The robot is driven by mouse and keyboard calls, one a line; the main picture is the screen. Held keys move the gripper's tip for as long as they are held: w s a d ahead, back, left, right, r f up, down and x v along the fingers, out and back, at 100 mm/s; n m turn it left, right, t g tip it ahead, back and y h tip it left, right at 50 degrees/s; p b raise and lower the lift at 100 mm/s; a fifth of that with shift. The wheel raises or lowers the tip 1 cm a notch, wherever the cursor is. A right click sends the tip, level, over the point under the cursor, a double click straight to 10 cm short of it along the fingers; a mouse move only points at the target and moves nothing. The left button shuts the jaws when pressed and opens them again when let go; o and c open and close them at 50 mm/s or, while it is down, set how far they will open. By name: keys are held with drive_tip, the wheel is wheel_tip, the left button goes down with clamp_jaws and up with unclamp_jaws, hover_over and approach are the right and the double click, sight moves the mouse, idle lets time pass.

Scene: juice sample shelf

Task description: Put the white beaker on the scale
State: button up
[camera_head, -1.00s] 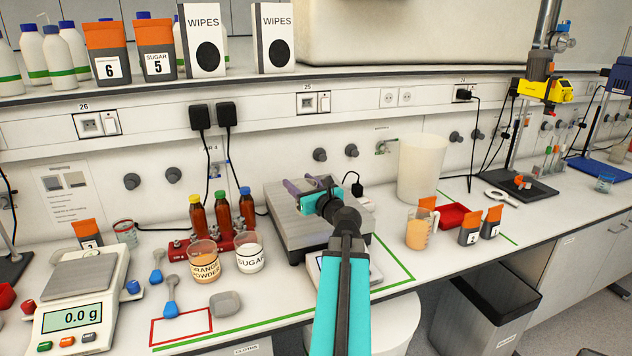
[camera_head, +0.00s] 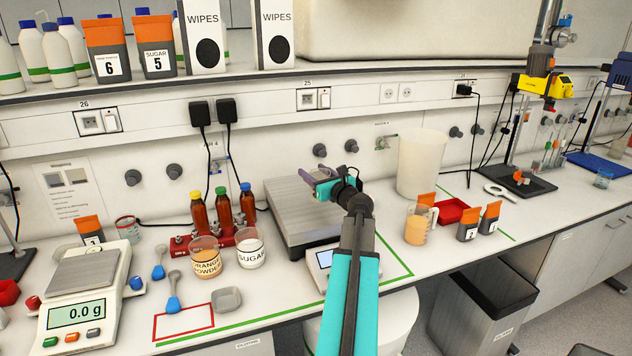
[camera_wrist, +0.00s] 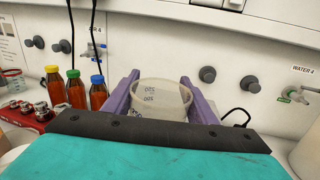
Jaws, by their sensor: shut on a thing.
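A translucent white beaker (camera_wrist: 160,97) with volume marks shows in the wrist view, upright between my gripper's purple fingers (camera_wrist: 161,90), which are shut on it. In the head view my gripper (camera_head: 318,180) is above the back part of a large grey platform scale (camera_head: 293,218); the beaker is hidden there. I cannot tell the height of the beaker over the platform. The large scale's display (camera_head: 326,257) is partly behind my arm. A smaller bench scale (camera_head: 84,265) at the left reads 0.0 g, and its plate is empty.
Several capped brown bottles (camera_head: 222,208) stand left of the large scale, with the orange powder beaker (camera_head: 205,260) and the sugar beaker (camera_head: 250,249) in front. A big pale container (camera_head: 421,168) and a jug (camera_head: 417,226) stand to the right. Wall sockets and cables are behind.

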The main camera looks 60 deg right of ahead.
drive_tip(key=shift+d, duration=0.45)
drive_tip(key=shift+f+p, duration=0.7)
drive_tip(key=shift+f, duration=1.1)
drive_tip(key=shift+f, duration=0.2)
drive_tip(key=o, duration=1.1)
drive_tip(key=shift+r, duration=0.1)
